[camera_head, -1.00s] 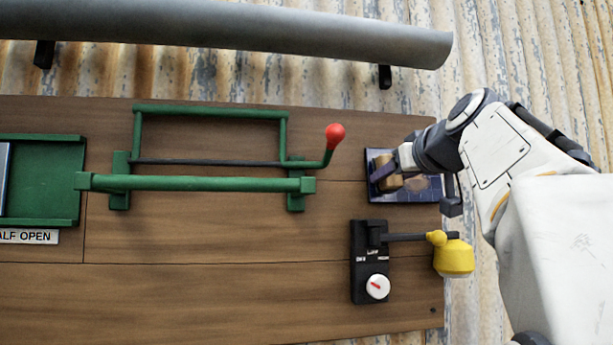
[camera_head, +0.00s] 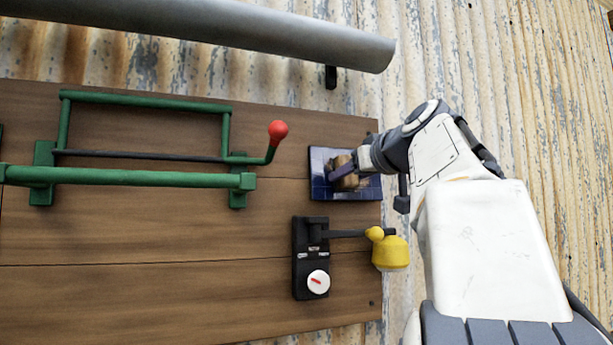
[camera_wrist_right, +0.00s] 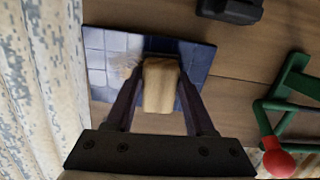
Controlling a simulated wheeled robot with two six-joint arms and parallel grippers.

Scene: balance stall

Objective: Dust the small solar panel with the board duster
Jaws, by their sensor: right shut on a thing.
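The small solar panel (camera_head: 322,187) is a dark blue tiled plate on the right end of the wooden board. It also shows in the right wrist view (camera_wrist_right: 97,58), with a pale dusty patch (camera_wrist_right: 122,66) left of the duster. The board duster (camera_head: 343,170) has a tan block and a dark strip at its far edge. In the right wrist view the tan block (camera_wrist_right: 160,85) sits between the fingers, over the panel. My right gripper (camera_head: 352,163) is shut on the duster. The duster's contact with the panel is hard to tell. My left gripper is not in view.
A green frame (camera_head: 150,176) with a red-knobbed crank (camera_head: 277,130) is left of the panel. Below the panel are a black switch box (camera_head: 310,255) and a yellow weight (camera_head: 390,253) on an arm. A grey pipe (camera_head: 200,30) runs above the board.

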